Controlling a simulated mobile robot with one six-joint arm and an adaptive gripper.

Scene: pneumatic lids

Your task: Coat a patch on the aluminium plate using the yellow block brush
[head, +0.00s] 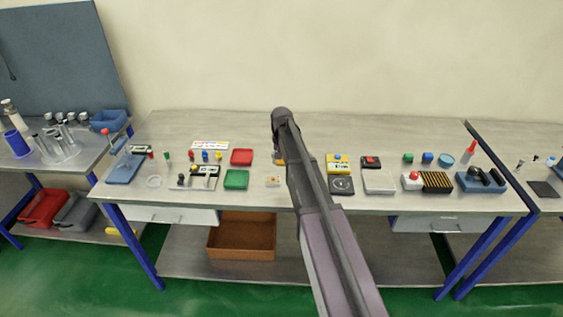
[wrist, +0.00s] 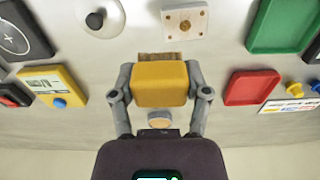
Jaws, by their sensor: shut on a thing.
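My gripper (wrist: 160,88) is shut on the yellow block brush (wrist: 160,82), one finger on each side of the block. The brush's brown bristles (wrist: 160,56) show along its far edge in the wrist view. A small part of the yellow block (head: 278,161) shows beside my arm in the head view; my arm hides the rest. Whether the bristles touch the bench cannot be told. A small pale square plate (wrist: 185,22) with a brown centre spot and dots at its corners lies beyond the brush; it also shows in the head view (head: 272,181). I cannot tell whether this is the aluminium plate.
Red tray (wrist: 251,87) and green tray (wrist: 283,25) lie right of the brush in the wrist view. A yellow meter box (wrist: 52,85) and a round disc with a dark knob (wrist: 98,20) lie left. The bench's back strip (head: 380,128) is clear.

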